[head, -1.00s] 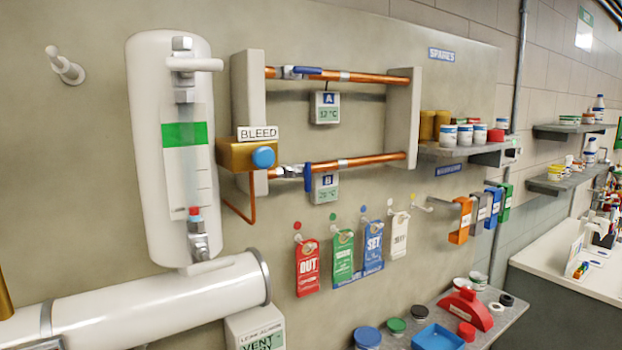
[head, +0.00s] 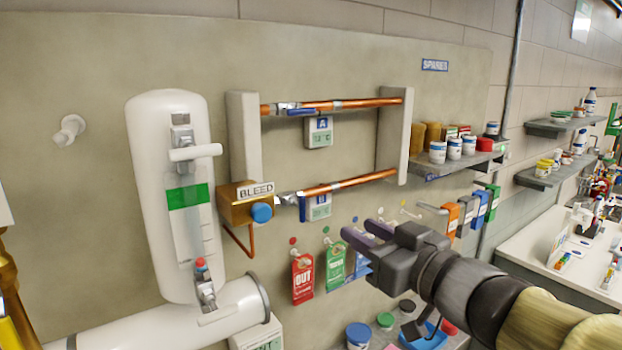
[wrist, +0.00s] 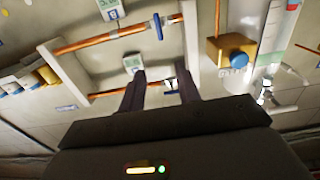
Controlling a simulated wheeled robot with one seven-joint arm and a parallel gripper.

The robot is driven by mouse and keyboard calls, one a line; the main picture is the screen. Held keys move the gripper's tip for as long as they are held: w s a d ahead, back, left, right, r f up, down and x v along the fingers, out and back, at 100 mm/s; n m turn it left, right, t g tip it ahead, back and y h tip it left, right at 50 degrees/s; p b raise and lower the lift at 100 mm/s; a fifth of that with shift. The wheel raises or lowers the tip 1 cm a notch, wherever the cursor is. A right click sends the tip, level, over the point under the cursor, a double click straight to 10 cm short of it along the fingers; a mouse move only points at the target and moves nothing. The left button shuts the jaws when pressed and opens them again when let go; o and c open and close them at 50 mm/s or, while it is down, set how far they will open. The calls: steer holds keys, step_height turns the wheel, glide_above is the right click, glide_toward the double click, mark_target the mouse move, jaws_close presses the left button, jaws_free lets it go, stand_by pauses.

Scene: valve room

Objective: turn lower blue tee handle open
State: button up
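The lower blue tee handle (head: 303,208) is on the lower copper pipe (head: 345,184), beside the tag marked B (head: 320,207). It stands crosswise to the pipe, and also shows in the wrist view (wrist: 157,27), which is turned upside down. My gripper (head: 360,233) is open and empty, to the right of and below the handle in the head view, apart from it. In the wrist view its two dark fingers (wrist: 160,82) show a gap between them. The upper blue handle (head: 300,112) lies along the upper pipe; the fingers partly hide that valve in the wrist view.
A brass BLEED block (head: 240,212) with a blue knob (head: 262,212) sits left of the lower valve. Coloured tags (head: 303,278) hang below. Grey posts (head: 394,137) hold the pipes. A shelf of jars (head: 470,160) is at right, and a cluttered bench lies below my arm.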

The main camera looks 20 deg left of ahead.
mark_target(304, 198)
steer(key=shift+a, duration=0.1)
steer(key=shift+w+a, duration=0.1)
steer(key=shift+a, duration=0.05)
steer(key=p+x, duration=0.5)
steer(key=x, duration=1.1)
steer(key=shift+r+p, duration=0.1)
steer(key=shift+p, duration=0.2)
steer(key=shift+w+a, duration=0.35)
steer(key=shift+a, duration=0.1)
jaws_close()
